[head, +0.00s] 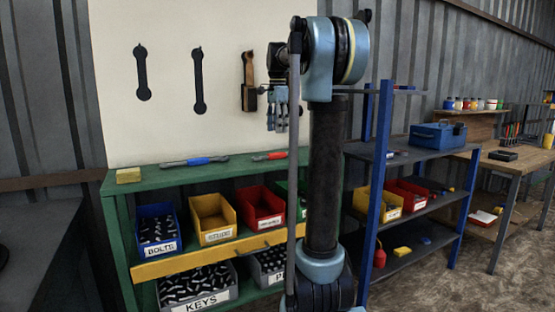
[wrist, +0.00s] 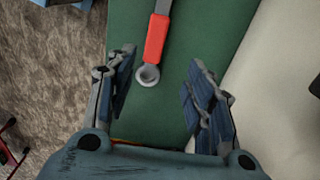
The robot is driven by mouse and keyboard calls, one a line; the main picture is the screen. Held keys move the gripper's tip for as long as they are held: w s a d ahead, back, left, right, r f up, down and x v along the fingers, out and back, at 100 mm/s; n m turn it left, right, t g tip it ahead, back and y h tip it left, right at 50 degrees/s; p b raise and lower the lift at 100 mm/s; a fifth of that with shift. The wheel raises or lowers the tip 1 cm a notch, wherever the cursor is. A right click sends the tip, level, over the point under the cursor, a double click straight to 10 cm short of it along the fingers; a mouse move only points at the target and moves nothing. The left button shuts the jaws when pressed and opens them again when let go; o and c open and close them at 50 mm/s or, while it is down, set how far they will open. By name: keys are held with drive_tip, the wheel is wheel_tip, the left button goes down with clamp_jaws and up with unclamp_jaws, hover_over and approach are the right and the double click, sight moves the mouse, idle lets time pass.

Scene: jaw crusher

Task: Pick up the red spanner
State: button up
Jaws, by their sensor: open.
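The red spanner (head: 270,156) lies on the green top of the workbench, with a red handle and grey metal ends. In the wrist view its red handle (wrist: 156,40) runs up the picture, and its ring end (wrist: 148,75) is between my gripper's fingers. My gripper (wrist: 163,78) is open and empty, its two fingers spread to either side of the spanner. In the head view my gripper (head: 279,124) points down above the bench top, over the spanner and apart from it. My arm hides part of the bench to the right.
A blue-handled spanner (head: 194,161) and a yellow block (head: 128,175) lie on the bench top. Bins of bolts and keys (head: 200,300) fill the green shelves (head: 122,225) below. Tools hang on the pale board (head: 170,130) behind. Blue shelving (head: 370,180) stands at right.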

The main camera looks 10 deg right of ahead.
hover_over(278, 153)
drive_tip(key=w, duration=0.1)
wheel_tip(278, 153, down, 5)
drive_tip(key=shift+w+r, duration=0.1)
drive_tip(key=shift+s+f, duration=0.2)
drive_tip(key=shift+f, duration=1.15)
drive_tip(key=shift+s+f, duration=0.2)
drive_tip(key=shift+f, duration=1.1)
clamp_jaws()
